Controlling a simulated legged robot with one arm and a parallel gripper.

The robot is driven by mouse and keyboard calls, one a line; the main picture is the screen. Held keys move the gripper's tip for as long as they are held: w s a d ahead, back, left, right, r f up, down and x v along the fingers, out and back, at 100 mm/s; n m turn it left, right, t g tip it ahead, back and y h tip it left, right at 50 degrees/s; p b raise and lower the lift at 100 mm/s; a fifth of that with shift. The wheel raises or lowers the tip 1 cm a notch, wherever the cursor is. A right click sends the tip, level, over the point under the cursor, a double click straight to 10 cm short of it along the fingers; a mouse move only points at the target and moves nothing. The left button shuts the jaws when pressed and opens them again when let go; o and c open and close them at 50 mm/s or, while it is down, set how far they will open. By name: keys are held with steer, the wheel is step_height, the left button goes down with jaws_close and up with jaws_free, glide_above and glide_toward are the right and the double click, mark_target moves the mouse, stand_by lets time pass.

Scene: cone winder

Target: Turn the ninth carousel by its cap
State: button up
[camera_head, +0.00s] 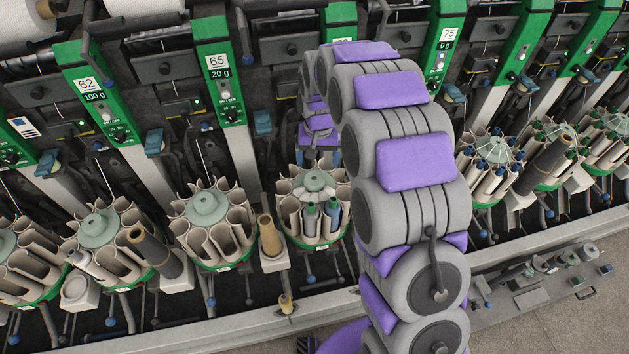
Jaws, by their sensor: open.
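A round carousel (291,213) with pale upright pockets stands just left of my arm. A grey-green cap (314,181) sits at its centre, and a few dark-tipped tubes (311,218) stand in its front pockets. My arm arches over from the lower right, and its far end comes down behind this carousel. My gripper (318,156) is small and dark there, above and behind the cap, apart from it as far as I can see. It is open and holds nothing visible. No carousel carries a readable number, so I cannot tell which is the ninth.
More capped carousels stand left (207,207) and right (492,151) in the row. A brown cone tube (268,236) stands close left of the near carousel. Green panels (221,80) rise behind. A metal rail (230,327) runs in front. My arm hides part of the row.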

mark_target(314, 178)
steer(key=f, duration=0.4)
steer(key=shift+s+d+b, duration=0.15)
steer(key=shift+d+b, duration=0.2)
steer(key=shift+d, duration=0.05)
steer(key=a+f, duration=0.2)
steer(key=f, duration=0.1)
steer(key=a+f+b, duration=0.1)
steer(key=shift+f, duration=0.6)
steer(key=shift+d+f, duration=0.25)
steer(key=shift+d, duration=0.55)
steer(key=shift+d+r, duration=0.15)
steer(key=shift+d, duration=0.15)
steer(key=shift+a, duration=0.7)
steer(key=c, duration=0.4)
steer(key=shift+a, duration=0.1)
steer(key=shift+c, duration=0.9)
steer(key=shift+d, duration=0.4)
steer(key=c, duration=0.4)
steer(key=shift+a, duration=0.1)
steer(key=c, duration=0.5)
